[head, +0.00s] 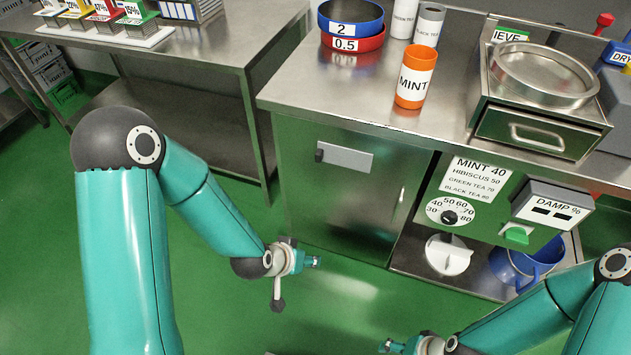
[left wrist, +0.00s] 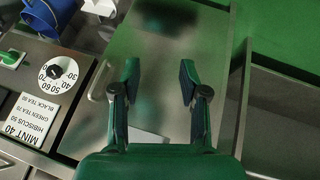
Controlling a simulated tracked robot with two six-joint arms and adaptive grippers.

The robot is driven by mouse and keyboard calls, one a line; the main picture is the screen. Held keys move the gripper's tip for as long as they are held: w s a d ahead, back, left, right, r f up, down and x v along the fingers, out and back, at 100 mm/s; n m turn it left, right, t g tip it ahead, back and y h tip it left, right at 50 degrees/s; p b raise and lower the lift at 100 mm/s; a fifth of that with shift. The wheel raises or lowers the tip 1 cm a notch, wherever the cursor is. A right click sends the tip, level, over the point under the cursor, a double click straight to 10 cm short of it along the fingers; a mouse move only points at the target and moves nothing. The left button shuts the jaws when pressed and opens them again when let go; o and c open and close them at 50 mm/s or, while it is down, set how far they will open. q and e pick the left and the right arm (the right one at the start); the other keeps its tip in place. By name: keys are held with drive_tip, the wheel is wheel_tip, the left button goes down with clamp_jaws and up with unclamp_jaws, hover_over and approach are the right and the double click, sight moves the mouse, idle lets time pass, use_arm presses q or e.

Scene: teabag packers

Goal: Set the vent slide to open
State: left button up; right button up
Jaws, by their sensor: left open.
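The vent slide looks to be the pale grey plate (head: 347,158) on the upper part of the steel cabinet door. A small black knob (head: 319,156) sits at its left end. My left gripper (head: 312,262) is low in front of the cabinet, below and apart from the plate. In the left wrist view my left gripper (left wrist: 159,72) is open and empty, with the door behind its fingers. A pale strip of the plate (left wrist: 148,138) shows there, mostly hidden by the gripper body. My right gripper (head: 390,346) is at the bottom edge, partly cut off.
Right of the cabinet (head: 350,195) is a panel with a dial (head: 450,212), a green switch (head: 517,236) and a damp meter (head: 552,208). A blue bucket (head: 535,262) stands below. An orange MINT tin (head: 415,78) stands on the counter. The green floor before the door is clear.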

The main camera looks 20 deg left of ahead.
sight(317, 159)
use_arm(q)
drive_tip(key=w+a+r+m+t+b, duration=0.15)
drive_tip(key=w+t+b, duration=0.55)
drive_tip(key=b, duration=0.7)
drive_tip(key=a+r+t+y+b, duration=0.25)
drive_tip(key=r+t+b, duration=0.3)
drive_tip(key=b, duration=0.65)
drive_tip(key=shift+g, duration=0.25)
drive_tip(key=w+p, duration=0.1)
drive_tip(key=w, duration=0.4)
drive_tip(key=w+p, duration=0.2)
drive_tip(key=w, duration=0.3)
drive_tip(key=w+r+p, duration=0.1)
drive_tip(key=w+p, duration=0.1)
drive_tip(key=w, duration=0.3)
drive_tip(key=shift+w+a, duration=0.15)
drive_tip(key=shift+a, duration=0.1)
drive_tip(key=shift+w, duration=0.6)
drive_tip(key=shift+r, duration=0.1)
clamp_jaws()
